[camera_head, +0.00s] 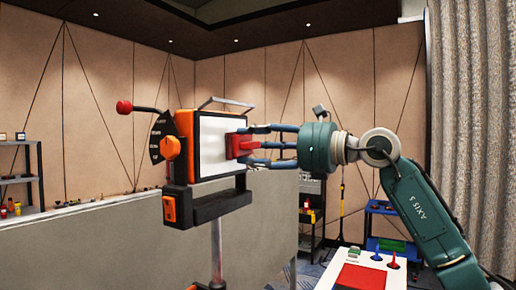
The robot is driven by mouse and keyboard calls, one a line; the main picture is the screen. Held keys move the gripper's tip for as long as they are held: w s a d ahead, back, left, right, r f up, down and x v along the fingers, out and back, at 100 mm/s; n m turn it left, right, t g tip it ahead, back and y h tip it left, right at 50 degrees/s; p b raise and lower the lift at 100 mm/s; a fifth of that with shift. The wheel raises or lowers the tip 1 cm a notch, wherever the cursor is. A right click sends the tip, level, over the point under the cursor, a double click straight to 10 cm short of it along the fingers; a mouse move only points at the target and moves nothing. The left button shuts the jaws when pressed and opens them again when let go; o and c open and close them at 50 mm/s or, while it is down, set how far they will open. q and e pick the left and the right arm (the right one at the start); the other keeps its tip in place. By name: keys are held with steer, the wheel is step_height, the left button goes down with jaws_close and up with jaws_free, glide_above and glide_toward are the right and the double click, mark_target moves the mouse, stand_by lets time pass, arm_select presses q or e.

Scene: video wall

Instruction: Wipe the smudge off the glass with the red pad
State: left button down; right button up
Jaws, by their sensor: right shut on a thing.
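The red pad (240,144) is held between the fingers of my right gripper (262,144), which reaches in from the right. The pad is at the right part of a pale upright panel (212,147), which looks like the glass. I cannot tell whether the pad touches it. The panel has a dark frame with an orange side and stands on a post. I cannot make out a smudge; the pad and fingers hide part of the panel. My left gripper is not in view.
A lever with a red knob (124,107) and an orange dial knob (170,147) stick out left of the panel. A grey partition (90,240) stands behind. A white table with a red square (362,278) is at the lower right. Shelves (385,208) stand behind it.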

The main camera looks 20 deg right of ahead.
steer(key=shift+s+a+b, duration=0.45)
steer(key=shift+s+a, duration=0.45)
steer(key=shift+a, duration=0.3)
steer(key=shift+s+a+b, duration=0.4)
steer(key=shift+s+a, duration=0.5)
steer(key=shift+a, duration=0.25)
steer(key=shift+s+a+f+b, duration=0.1)
steer(key=shift+s+a+b, duration=0.4)
steer(key=shift+s+a, duration=0.65)
steer(key=shift+a, duration=0.3)
steer(key=shift+s+d+b, duration=0.3)
steer(key=shift+d+b, duration=0.05)
steer(key=shift+b, duration=0.05)
steer(key=shift+b+v, duration=0.65)
steer(key=shift+v, duration=1.9)
